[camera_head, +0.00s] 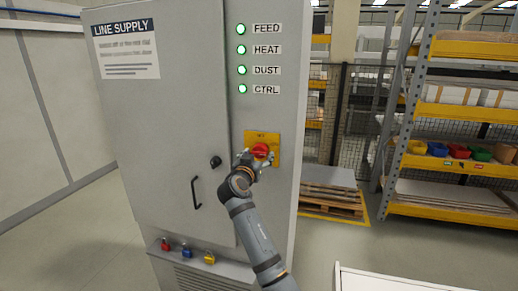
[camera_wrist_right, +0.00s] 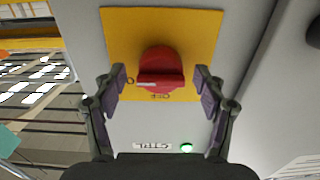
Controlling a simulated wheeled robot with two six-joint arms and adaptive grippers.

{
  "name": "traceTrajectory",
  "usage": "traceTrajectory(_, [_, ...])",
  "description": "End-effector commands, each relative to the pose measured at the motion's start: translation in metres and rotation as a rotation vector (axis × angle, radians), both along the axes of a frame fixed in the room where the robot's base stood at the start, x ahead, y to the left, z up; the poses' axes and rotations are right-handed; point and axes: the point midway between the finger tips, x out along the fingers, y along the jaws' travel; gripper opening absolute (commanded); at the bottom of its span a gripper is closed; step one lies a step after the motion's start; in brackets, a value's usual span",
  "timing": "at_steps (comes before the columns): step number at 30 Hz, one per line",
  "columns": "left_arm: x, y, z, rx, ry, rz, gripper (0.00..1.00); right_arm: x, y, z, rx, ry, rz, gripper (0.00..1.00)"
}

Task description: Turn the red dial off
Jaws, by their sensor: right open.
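The red dial (camera_head: 260,150) sits on a yellow plate (camera_head: 275,138) on the right part of the grey cabinet front. In the right wrist view the red dial (camera_wrist_right: 161,70) stands out from the yellow plate (camera_wrist_right: 205,25), with a pale mark on its grip. My right gripper (camera_head: 258,158) is at the dial. In the right wrist view its open fingers (camera_wrist_right: 160,85) stand on both sides of the dial, with a gap visible on each side. Part of the plate lettering is hidden by the dial. My left gripper does not show.
The grey cabinet (camera_head: 165,110) has a black door handle (camera_head: 195,192) and four green lamps labelled FEED, HEAT, DUST and CTRL above the dial. A shelf rack (camera_head: 460,110) and a pallet (camera_head: 330,190) stand at the right.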

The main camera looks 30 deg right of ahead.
Motion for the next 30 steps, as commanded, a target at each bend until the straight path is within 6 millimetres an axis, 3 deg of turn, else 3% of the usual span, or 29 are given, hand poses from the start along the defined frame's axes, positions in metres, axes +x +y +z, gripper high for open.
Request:
traceTrajectory(12, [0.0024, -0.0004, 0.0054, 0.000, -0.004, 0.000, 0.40, 0.0077, -0.0097, -0.0011, 0.001, 0.001, 0.000, 0.70])
traceTrajectory(24, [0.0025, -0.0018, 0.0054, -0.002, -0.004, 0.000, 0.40, 0.0076, -0.0094, -0.0010, 0.001, 0.001, 0.000, 0.17])
traceTrajectory(30, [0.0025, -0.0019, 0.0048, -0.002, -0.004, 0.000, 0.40, 0.0075, -0.0094, -0.0012, -0.008, 0.011, 0.000, 0.17])
